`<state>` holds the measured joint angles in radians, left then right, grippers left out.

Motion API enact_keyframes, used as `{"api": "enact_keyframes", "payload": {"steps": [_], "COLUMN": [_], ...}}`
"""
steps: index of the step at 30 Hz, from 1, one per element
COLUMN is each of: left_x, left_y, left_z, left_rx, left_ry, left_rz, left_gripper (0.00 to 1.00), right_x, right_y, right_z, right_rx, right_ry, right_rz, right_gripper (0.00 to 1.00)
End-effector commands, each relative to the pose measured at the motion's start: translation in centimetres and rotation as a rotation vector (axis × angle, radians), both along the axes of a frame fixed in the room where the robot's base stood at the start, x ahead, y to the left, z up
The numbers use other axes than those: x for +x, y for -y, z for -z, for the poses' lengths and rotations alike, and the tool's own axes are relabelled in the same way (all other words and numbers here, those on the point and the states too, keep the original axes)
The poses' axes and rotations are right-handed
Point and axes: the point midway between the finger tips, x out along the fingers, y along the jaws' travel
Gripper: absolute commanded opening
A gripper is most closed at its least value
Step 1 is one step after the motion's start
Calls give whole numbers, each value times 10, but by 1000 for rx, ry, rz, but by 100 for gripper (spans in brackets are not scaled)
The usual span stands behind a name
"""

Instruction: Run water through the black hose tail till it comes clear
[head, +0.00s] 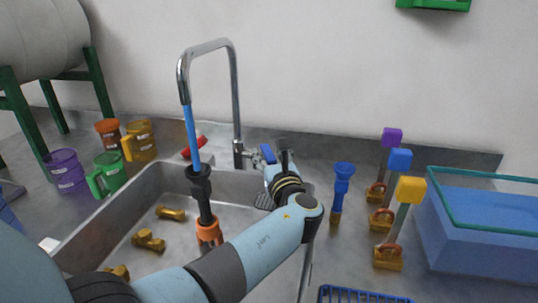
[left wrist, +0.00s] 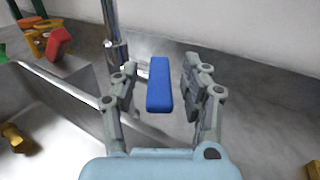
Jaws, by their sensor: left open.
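The black hose tail (head: 201,183) stands upright in the sink under the spout, with an orange part (head: 208,233) at its lower end; my left arm partly hides what is below. A straight blue stream (head: 192,130) runs from the spout of the chrome tap (head: 236,100) to the top of the hose tail. My left gripper (head: 283,158) is at the tap's base. In the left wrist view, the open left gripper (left wrist: 160,68) has the blue tap handle (left wrist: 158,86) between its fingers, with gaps on both sides. My right gripper is not in view.
The steel sink (head: 110,213) holds several brass fittings (head: 148,240). Coloured cups (head: 110,172) stand at the left. A red piece (head: 194,147) lies behind the sink. A blue funnel-topped piece (head: 343,185), brass-based tools (head: 398,225) and a blue tank (head: 480,235) stand at the right.

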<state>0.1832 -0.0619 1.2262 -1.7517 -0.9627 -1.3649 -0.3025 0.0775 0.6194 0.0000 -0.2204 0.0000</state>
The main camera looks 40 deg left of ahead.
Motion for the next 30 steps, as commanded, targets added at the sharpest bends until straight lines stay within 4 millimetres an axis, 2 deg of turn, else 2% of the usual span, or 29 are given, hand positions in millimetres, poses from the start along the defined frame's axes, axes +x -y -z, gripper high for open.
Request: {"api": "enact_keyframes", "payload": {"steps": [5, 18, 23, 30], "left_x": [0, 0, 0, 0], "left_y": [0, 0, 0, 0], "left_z": [-8, -88, -99, -100], "left_rx": [-1, -1, 0, 1], "left_ry": [3, 3, 0, -1], "left_rz": [-1, -1, 0, 0], "left_gripper": [46, 46, 46, 46], "right_x": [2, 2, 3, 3], "right_y": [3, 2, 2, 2], "right_z": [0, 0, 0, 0], "right_rx": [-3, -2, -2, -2], "right_ry": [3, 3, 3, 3], "right_rz": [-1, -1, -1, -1], "right_gripper": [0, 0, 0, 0]}}
